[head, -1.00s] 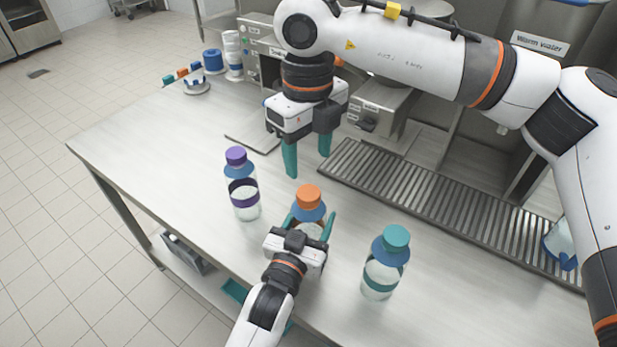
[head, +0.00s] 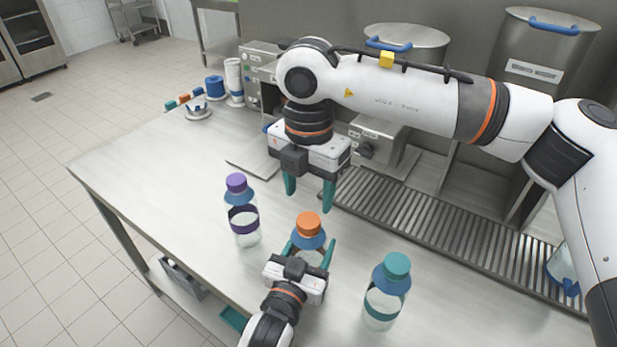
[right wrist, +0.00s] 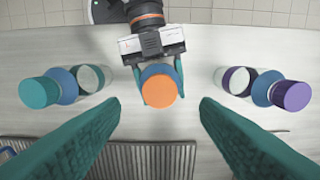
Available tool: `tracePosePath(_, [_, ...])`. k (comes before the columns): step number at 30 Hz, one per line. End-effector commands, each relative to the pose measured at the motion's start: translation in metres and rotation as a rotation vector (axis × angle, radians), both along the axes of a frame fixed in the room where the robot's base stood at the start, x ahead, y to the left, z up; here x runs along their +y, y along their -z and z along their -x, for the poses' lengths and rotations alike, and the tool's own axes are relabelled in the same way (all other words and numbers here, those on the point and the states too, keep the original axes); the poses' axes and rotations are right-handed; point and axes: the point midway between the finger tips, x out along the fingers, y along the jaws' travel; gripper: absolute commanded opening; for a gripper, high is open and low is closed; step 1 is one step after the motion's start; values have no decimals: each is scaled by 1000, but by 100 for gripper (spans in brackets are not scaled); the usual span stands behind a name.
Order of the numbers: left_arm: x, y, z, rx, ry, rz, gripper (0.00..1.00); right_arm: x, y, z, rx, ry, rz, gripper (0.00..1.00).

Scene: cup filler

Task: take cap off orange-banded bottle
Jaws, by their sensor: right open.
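The bottle with the orange cap (head: 309,222) stands upright on the table, its blue shoulder (head: 309,243) just below the cap. Its band is hidden behind my left gripper. My left gripper (head: 312,250) is shut on this bottle from the near side, one finger on each side below the cap. My right gripper (head: 309,199) is open and empty, pointing down, above and behind the bottle. In the right wrist view the orange cap (right wrist: 159,88) is on the bottle and lies between and beyond the open fingertips (right wrist: 160,104), not touching them.
A purple-capped bottle (head: 243,222) stands left of the orange one, and a teal-capped bottle (head: 386,295) stands to the right. A ribbed drain grate (head: 420,215) runs behind. Small items and a blue spool (head: 214,85) sit at the far left end. The table's left part is clear.

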Motion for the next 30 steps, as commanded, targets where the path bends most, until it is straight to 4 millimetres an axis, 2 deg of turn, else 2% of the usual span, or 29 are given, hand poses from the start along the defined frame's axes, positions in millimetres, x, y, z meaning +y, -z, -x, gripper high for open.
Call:
tracePosePath(3, [0, 1, 0, 1, 0, 0, 0, 0, 21, 0, 3, 0, 1, 56])
tracePosePath(10, [0, 1, 0, 1, 0, 0, 0, 0, 51, 0, 3, -1, -1, 56])
tracePosePath(15, [0, 1, 0, 1, 0, 0, 0, 0, 59, 0, 1, -2, -1, 56])
tracePosePath(22, [0, 1, 0, 2, 0, -1, 0, 0, 60, 0, 1, -2, -1, 56])
tracePosePath(23, [0, 1, 0, 2, 0, -1, 0, 0, 60, 0, 1, -2, -1, 55])
tracePosePath(30, [0, 1, 0, 2, 0, -1, 0, 0, 60, 0, 1, -2, -1, 15])
